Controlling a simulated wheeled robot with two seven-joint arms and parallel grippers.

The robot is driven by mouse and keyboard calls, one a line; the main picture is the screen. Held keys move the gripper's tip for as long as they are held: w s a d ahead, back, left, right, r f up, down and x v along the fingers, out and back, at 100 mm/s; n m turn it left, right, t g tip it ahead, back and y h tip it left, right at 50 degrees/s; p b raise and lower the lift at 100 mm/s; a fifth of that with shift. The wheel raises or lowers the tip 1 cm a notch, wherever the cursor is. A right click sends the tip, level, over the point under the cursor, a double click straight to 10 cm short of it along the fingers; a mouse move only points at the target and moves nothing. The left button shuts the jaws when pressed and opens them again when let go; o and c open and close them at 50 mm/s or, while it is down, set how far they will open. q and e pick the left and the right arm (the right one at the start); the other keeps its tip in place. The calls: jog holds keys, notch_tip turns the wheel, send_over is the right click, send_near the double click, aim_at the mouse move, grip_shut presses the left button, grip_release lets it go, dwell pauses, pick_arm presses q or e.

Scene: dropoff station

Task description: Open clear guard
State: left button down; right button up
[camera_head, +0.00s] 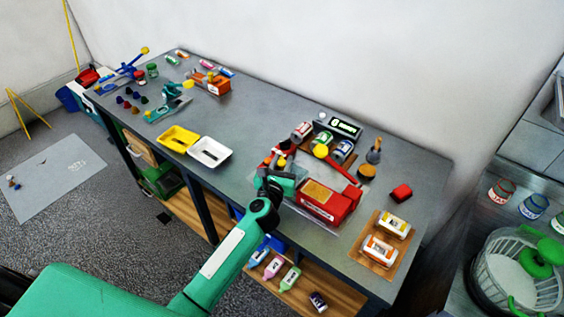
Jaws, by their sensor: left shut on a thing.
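A red machine (346,203) stands on the grey workbench in the head view, with a tan plate on its top. The clear guard (308,209) shows only faintly as a see-through panel along the machine's near left side; its exact angle is hard to make out. My left gripper (277,170) is at the left end of the machine, shut at the guard's edge. My own gripper and wrist hide the spot where the fingers meet it. My right gripper is not in view.
Behind the machine stand several cans (342,151), a sign (345,127) and a red bar (341,172). A yellow tray (178,134) and a white tray (222,146) lie to the left. A wooden board (371,265) with two packs is at the right. Bare bench lies between.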

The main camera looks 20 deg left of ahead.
pick_arm(q)
jog(key=s+d, duration=0.1)
jog(key=d, duration=0.2)
jog(key=s+d, duration=0.1)
jog(key=d, duration=0.3)
jog(key=s+d+b, duration=0.1)
jog(key=d, duration=0.2)
jog(key=shift+s+d, duration=0.2)
jog(key=shift+s, duration=0.2)
jog(key=c, duration=1.2)
grip_release()
jog(key=shift+o, duration=0.2)
jog(key=shift+s, duration=0.15)
jog(key=s+b, duration=0.2)
jog(key=s, duration=1.1)
jog(key=shift+s+d+b, duration=0.25)
jog(key=shift+b, duration=0.15)
